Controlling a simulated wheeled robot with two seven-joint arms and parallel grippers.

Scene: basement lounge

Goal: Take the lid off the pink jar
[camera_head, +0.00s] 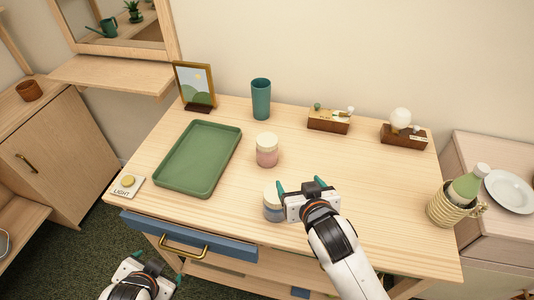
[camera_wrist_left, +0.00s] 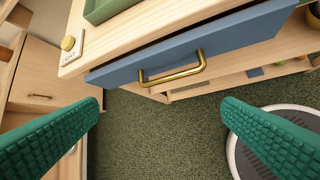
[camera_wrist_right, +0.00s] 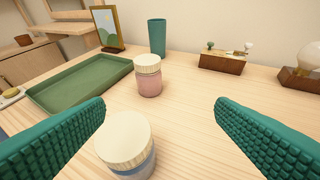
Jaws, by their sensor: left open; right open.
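The pink jar (camera_head: 267,156) stands upright near the middle of the wooden table, with its cream lid (camera_head: 267,140) on. In the right wrist view the pink jar (camera_wrist_right: 149,82) stands farther off, beyond a blue jar. The blue jar (camera_head: 272,208) with a cream lid (camera_wrist_right: 125,140) stands near the table's front edge. My right gripper (camera_head: 299,186) is open and empty, just right of the blue jar in the head view. My left gripper (camera_head: 150,275) is open and empty, low in front of the table; the left wrist view shows both its fingers apart (camera_wrist_left: 162,135).
A green tray (camera_head: 235,129) lies left of the pink jar. A teal cup (camera_head: 261,98), a picture frame (camera_head: 195,86) and two wooden blocks with fittings (camera_head: 329,121) line the back. The blue drawer (camera_wrist_left: 115,76) sticks out at the front.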

